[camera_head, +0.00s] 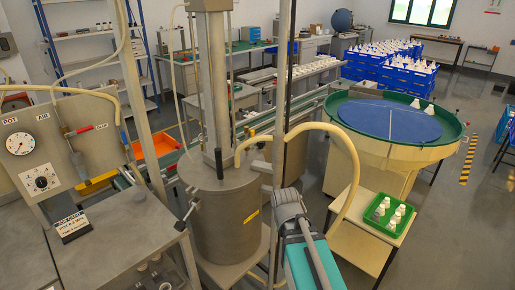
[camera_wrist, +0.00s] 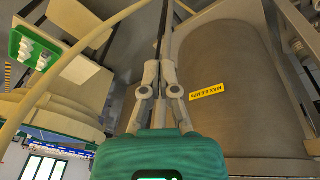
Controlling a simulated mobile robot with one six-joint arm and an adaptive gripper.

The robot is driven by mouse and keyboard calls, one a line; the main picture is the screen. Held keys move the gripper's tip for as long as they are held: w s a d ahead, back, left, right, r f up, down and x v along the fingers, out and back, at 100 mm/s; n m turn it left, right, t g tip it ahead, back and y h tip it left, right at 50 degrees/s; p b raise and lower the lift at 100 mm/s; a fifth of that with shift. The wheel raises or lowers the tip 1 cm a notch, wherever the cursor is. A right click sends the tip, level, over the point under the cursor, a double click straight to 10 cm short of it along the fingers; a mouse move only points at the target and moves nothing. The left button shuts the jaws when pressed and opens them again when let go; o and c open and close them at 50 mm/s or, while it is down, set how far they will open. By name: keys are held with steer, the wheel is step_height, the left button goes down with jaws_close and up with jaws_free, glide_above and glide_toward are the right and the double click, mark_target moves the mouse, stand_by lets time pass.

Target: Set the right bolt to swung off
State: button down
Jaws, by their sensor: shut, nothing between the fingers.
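The steel pot (camera_head: 225,222) stands at the centre of the head view, with its round lid (camera_head: 212,172) on top. A small grey fitting (camera_head: 262,166) at the lid's right edge looks like the right bolt; whether it is swung on or off is unclear. My gripper (camera_wrist: 160,70) is shut and empty in the wrist view, beside the pot wall (camera_wrist: 225,60) with its yellow label (camera_wrist: 207,91). No bolt shows between the fingers. In the head view, my teal and grey arm end is in front of the pot's right side, below that fitting; the fingertips cannot be made out.
A green tray (camera_head: 388,213) of white bottles sits on a low table at right, below the round blue turntable (camera_head: 390,120). A gauge panel (camera_head: 45,150) stands at left. Steel posts rise close around the pot.

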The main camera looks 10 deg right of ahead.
steer(key=w+d+r+n+t+h+b, duration=0.15)
steer(key=w+d+r+t, duration=0.25)
steer(key=w, duration=0.4)
steer(key=w+d+r+n+t+h+b, duration=0.1)
steer(key=w+d+r+n+t, duration=0.15)
steer(key=w+d+t, duration=0.4)
steer(key=w+d+r+n+t+h+b, duration=0.15)
steer(key=w+r, duration=0.35)
steer(key=w, duration=0.5)
steer(key=w+a+r+n+t+y+b, duration=0.1)
steer(key=w+a+r+n+t+y, duration=0.3)
steer(key=w+n+t+y, duration=0.45)
steer(key=n+g+y+b, duration=0.2)
steer(key=n+g+y, duration=0.8)
steer(key=n, duration=0.3)
glide_toward(257, 151)
steer(key=shift+s+r+t+h, duration=0.15)
steer(key=shift+s+r, duration=0.05)
steer(key=shift+r, duration=0.45)
steer(key=shift+s+r+t+h, duration=0.1)
steer(key=shift+s+r, duration=0.05)
steer(key=shift+r, duration=0.5)
steer(key=shift+w+a, duration=0.1)
steer(key=shift+a, duration=0.05)
steer(key=shift+x, duration=4.9)
